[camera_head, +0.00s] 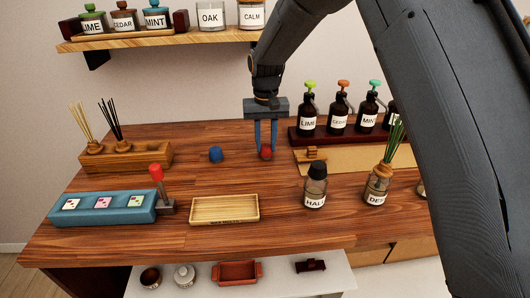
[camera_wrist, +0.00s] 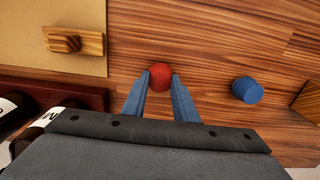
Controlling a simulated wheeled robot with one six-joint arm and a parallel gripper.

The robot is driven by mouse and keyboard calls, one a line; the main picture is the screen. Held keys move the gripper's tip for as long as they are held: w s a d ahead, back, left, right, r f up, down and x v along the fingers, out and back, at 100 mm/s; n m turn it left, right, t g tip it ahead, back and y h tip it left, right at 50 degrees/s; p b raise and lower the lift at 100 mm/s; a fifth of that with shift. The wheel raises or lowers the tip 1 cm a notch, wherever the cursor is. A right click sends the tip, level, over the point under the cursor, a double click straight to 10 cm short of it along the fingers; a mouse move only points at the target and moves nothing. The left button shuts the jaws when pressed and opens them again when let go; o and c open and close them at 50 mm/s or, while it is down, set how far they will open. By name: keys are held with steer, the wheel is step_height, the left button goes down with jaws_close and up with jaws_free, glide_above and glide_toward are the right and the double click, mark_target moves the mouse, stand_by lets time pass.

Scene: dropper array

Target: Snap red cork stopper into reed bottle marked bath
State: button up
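The red cork stopper (camera_head: 265,153) is on the wooden table, right of the blue stopper (camera_head: 215,155). My gripper (camera_head: 266,149) points down over it, with one finger on each side. In the wrist view the red stopper (camera_wrist: 160,76) sits between the two fingertips (camera_wrist: 160,79). The fingertips look very close to its sides; I cannot tell whether they grip it. No label reading bath is legible. A bottle at the right (camera_head: 421,188) is mostly hidden behind my arm, its label unseen.
A HALL bottle (camera_head: 315,187) with a black cap and a reed bottle marked DE-something (camera_head: 378,186) stand front right. A row of pump bottles (camera_head: 339,117) stands behind. A shallow wooden tray (camera_head: 225,221) and blue block (camera_head: 103,219) with a red-knobbed lever lie in front.

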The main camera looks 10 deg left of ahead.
mark_target(266, 146)
steer(key=c, duration=0.4)
steer(key=shift+r, duration=0.1)
steer(key=shift+r+p, duration=1.45)
steer(key=shift+r, duration=1)
